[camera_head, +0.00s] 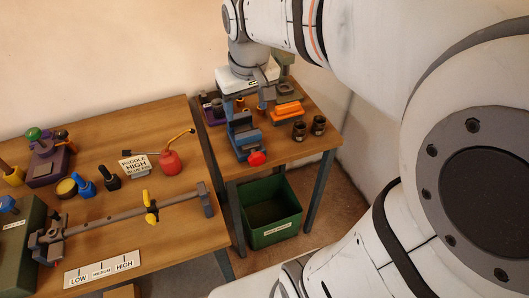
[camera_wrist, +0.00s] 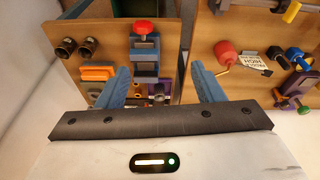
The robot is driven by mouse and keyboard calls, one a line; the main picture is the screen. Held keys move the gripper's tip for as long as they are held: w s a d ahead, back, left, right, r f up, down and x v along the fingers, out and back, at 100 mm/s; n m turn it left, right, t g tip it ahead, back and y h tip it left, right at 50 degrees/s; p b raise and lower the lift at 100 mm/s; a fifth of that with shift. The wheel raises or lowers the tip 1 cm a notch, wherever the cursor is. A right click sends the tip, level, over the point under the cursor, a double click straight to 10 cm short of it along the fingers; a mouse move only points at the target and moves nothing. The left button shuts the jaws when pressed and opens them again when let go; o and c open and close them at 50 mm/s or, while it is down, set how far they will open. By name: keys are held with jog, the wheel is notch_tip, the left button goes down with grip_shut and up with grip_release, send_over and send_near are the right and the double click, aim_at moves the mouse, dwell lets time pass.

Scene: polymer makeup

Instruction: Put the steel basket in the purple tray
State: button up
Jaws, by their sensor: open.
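My gripper (camera_wrist: 161,68) is open, with its two blue fingers apart and nothing between them that I can see touching both. In the head view my gripper (camera_head: 246,104) is over the back of the small wooden table. A purple thing (camera_head: 207,112), likely the purple tray, lies at that table's back left, partly hidden by my gripper and other objects. I cannot make out the steel basket for certain in either view; small grey parts near the purple thing are too small to tell.
The small table (camera_head: 300,152) also holds a blue vise (camera_head: 243,138) with a red knob (camera_head: 257,158), an orange block (camera_head: 287,110) and two dark cylinders (camera_head: 299,131). A green bin (camera_head: 270,210) stands below. A larger, crowded table (camera_head: 110,115) is at left.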

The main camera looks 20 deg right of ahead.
jog(key=s+f+m, duration=0.1)
jog(key=s+f, duration=0.4)
jog(key=s, duration=0.6)
jog(key=shift+s+f+t, duration=0.15)
jog(key=shift+s+t, duration=0.1)
jog(key=shift+t, duration=0.05)
dwell(0.5)
